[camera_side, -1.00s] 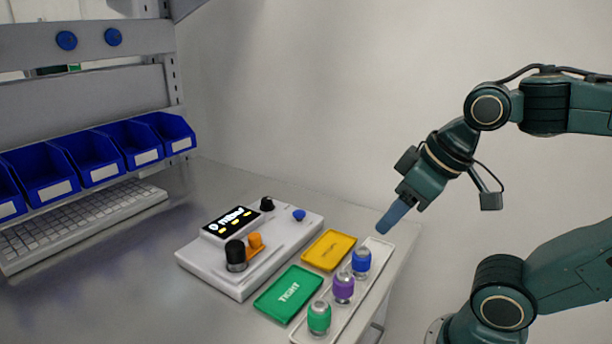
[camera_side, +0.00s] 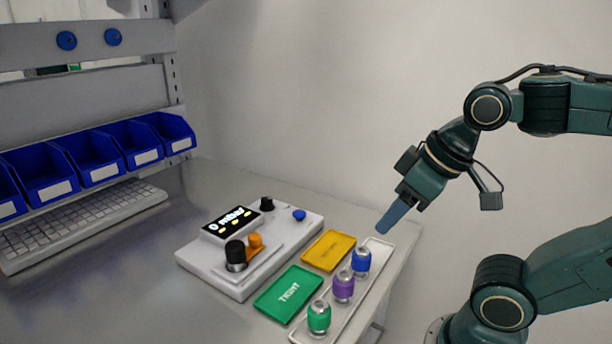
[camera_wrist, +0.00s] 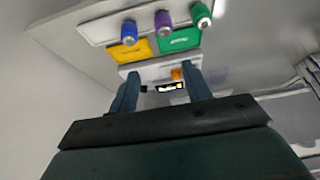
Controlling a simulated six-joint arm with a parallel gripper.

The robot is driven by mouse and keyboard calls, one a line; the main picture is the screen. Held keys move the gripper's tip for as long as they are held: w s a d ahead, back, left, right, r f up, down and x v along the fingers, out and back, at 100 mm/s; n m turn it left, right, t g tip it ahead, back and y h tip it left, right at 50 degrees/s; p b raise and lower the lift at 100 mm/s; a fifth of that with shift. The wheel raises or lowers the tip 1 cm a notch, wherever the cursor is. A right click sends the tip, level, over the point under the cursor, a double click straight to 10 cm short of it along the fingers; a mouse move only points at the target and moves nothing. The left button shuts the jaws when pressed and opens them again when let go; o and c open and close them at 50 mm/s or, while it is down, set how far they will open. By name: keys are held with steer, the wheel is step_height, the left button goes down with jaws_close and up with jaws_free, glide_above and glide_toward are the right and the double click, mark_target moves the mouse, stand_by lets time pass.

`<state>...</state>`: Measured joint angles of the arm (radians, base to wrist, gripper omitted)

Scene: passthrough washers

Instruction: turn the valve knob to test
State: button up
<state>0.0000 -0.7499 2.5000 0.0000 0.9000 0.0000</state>
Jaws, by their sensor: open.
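A white tester box (camera_side: 215,278) sits on the bench with a lit display (camera_side: 231,220). On its top are a large black knob (camera_side: 235,255), an orange knob (camera_side: 255,242), a smaller black knob (camera_side: 267,204) and a blue button (camera_side: 299,215). I cannot tell which knob is the valve knob. My gripper (camera_side: 389,222) is open and empty, in the air to the right of the box and above the part tray. In the wrist view its two fingers (camera_wrist: 162,72) stand apart, with the box (camera_wrist: 150,72) and orange knob (camera_wrist: 176,75) seen beyond and between them.
Blue, purple and green capped parts (camera_side: 361,261) (camera_side: 343,287) (camera_side: 319,318) stand in a long pale tray (camera_side: 381,248). A yellow tray (camera_side: 328,250) and a green tray (camera_side: 287,294) lie beside the box. A keyboard (camera_side: 80,225) and blue bins (camera_side: 90,158) are at left.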

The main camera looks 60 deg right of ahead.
steer(key=w+d+r+n+g, duration=0.1)
steer(key=w+d+r+n, duration=0.1)
steer(key=w+r, duration=0.55)
steer(key=n+g, duration=0.5)
glide_above(266, 199)
step_height(266, 199, down, 10)
steer(key=r, duration=0.1)
steer(key=shift+f, duration=0.25)
steer(key=shift+f, duration=0.15)
step_height(266, 199, down, 14)
steer(key=shift+r, duration=0.25)
